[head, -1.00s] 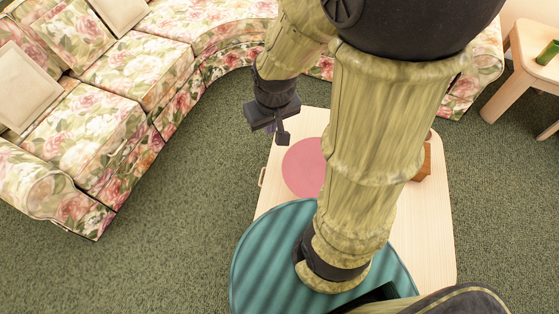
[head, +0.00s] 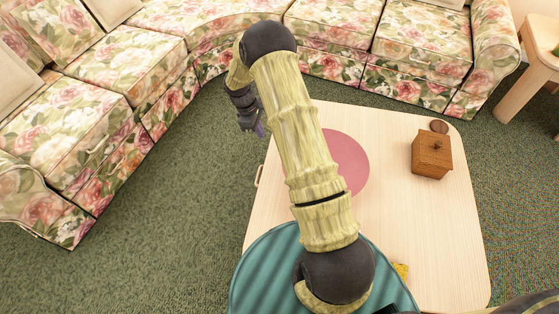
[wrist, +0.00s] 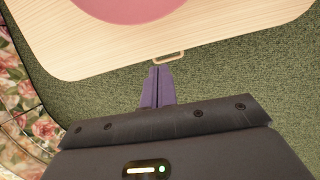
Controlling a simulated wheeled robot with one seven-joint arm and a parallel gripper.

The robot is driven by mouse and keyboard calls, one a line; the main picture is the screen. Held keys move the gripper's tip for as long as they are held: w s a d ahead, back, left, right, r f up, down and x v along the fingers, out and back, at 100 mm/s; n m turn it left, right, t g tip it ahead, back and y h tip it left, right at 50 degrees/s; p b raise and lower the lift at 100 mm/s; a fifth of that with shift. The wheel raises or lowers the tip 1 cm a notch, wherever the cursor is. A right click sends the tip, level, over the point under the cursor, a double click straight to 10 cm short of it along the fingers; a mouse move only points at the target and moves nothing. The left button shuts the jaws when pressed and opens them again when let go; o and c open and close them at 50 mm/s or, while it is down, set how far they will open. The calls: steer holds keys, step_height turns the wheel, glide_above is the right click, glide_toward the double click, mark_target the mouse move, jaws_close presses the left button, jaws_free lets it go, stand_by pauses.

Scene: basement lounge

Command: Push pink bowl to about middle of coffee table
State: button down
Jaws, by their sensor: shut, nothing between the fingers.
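The pink bowl (head: 350,160) sits on the light wood coffee table (head: 400,220), left of the table's middle. My arm hides part of the bowl in the head view. Its pink edge also shows at the top of the wrist view (wrist: 130,8). My gripper (head: 261,130) is off the table's left edge, left of the bowl and apart from it. In the wrist view its purple fingers (wrist: 157,72) are together and empty. They point toward the table edge, just short of a small handle there, with carpet below.
A brown wooden box (head: 432,157) and a small round brown thing (head: 439,126) are at the table's right side. A yellow thing (head: 401,270) lies near the front, partly hidden. A floral sofa (head: 130,60) curves behind and left. Green carpet (head: 190,200) is clear left of the table.

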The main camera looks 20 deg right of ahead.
steer(key=f, duration=0.2)
steer(key=shift+w+d+f+n, duration=0.2)
steer(key=shift+w+f+n, duration=0.1)
steer(key=s+d+f, duration=0.2)
steer(key=f, duration=0.2)
steer(key=s+d+f+b, duration=0.1)
steer(key=d+f, duration=0.2)
steer(key=f, duration=0.2)
steer(key=shift+s+d+f+b, duration=0.25)
steer(key=shift+s+d+b, duration=0.05)
steer(key=shift+s+d, duration=0.1)
